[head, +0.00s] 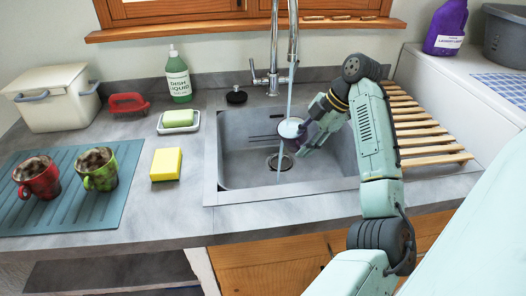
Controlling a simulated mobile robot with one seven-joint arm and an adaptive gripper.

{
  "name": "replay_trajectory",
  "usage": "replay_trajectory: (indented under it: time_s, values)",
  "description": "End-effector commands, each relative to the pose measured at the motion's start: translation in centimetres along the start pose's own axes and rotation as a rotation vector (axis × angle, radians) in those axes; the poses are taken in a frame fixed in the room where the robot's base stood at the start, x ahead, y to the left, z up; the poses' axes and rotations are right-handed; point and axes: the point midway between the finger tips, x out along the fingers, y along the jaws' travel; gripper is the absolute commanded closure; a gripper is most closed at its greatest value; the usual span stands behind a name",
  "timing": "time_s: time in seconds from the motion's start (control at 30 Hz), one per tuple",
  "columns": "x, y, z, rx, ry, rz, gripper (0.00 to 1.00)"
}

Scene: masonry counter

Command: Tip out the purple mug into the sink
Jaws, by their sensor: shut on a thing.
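The purple mug (292,140) is held over the sink (236,150), under the tap (277,62). Its pale opening faces up and toward the camera. My gripper (306,133) is shut on the mug from the right and hides part of it. A thin pale stream of water falls from the tap to the mug's opening, and a stream shows again below the mug, above the drain (280,162). I cannot tell how full the mug is.
A red mug (38,180) and a green mug (97,170), both with dark contents, stand on a teal mat (60,215). A yellow sponge (166,164), soap dish (163,127) and green bottle (178,80) lie left of the sink. A wooden slatted rack (425,140) is right.

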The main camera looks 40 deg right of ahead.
Motion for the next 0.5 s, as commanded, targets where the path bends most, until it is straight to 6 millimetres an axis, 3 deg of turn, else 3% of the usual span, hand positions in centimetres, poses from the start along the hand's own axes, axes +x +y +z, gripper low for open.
replay_trajectory:
  time_s: [0.5]
  values:
    - [-0.07,-0.1,-0.6,-0.02,-0.054,0.014,1.0]
